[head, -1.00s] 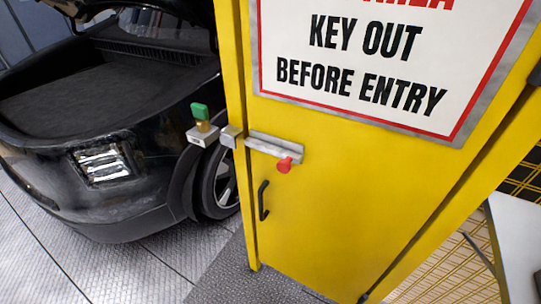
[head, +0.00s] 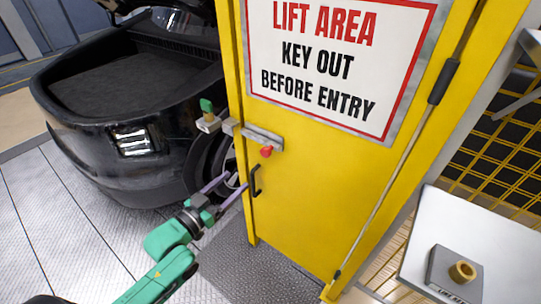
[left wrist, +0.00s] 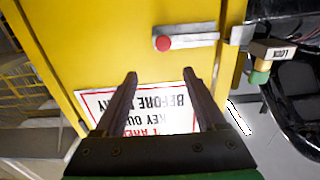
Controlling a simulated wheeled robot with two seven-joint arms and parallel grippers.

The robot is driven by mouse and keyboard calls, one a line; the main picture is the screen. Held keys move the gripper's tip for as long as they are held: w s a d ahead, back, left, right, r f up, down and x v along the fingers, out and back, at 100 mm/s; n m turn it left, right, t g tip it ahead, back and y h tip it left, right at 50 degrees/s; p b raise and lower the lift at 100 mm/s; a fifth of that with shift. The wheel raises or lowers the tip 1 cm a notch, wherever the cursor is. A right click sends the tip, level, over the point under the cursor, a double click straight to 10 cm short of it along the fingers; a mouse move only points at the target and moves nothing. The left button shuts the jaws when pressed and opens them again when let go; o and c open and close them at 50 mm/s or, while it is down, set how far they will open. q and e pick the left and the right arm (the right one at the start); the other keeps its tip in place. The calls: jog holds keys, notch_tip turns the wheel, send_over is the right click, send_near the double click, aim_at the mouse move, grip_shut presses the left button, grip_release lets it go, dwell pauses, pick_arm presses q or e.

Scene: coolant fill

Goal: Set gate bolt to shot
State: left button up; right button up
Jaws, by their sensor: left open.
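The yellow gate (head: 330,190) carries a grey bolt (head: 263,139) with a red knob (head: 266,151) under its right end. The knob sits at the end away from the grey keeper (head: 230,126) on the post. The bolt (left wrist: 190,40) and red knob (left wrist: 162,43) also show in the left wrist view, upside down. My left gripper (head: 236,187) is open and empty, just below and left of the knob, near the black door handle (head: 256,180). In the wrist view, its fingers (left wrist: 160,76) point toward the gate, apart from the knob. My right gripper is out of view.
A lock box (head: 208,124) with a green key (head: 206,106) is left of the keeper. A black car (head: 110,160) with an open trunk stands at left. A white table (head: 425,235) with a grey block (head: 450,275) bearing a brass part stands at right. A sign (head: 340,65) covers the upper gate.

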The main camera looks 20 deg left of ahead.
pick_arm(q)
send_near(264, 154)
jog(key=p+x, duration=0.2)
jog(key=x, duration=0.7)
jog(key=shift+w+r, duration=0.1)
jog(key=shift+w, duration=0.05)
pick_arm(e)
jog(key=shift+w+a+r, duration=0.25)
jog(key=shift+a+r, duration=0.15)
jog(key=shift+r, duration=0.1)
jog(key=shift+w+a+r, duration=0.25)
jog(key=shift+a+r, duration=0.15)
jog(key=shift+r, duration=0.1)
pick_arm(q)
jog(key=shift+c, duration=0.3)
grip_shut()
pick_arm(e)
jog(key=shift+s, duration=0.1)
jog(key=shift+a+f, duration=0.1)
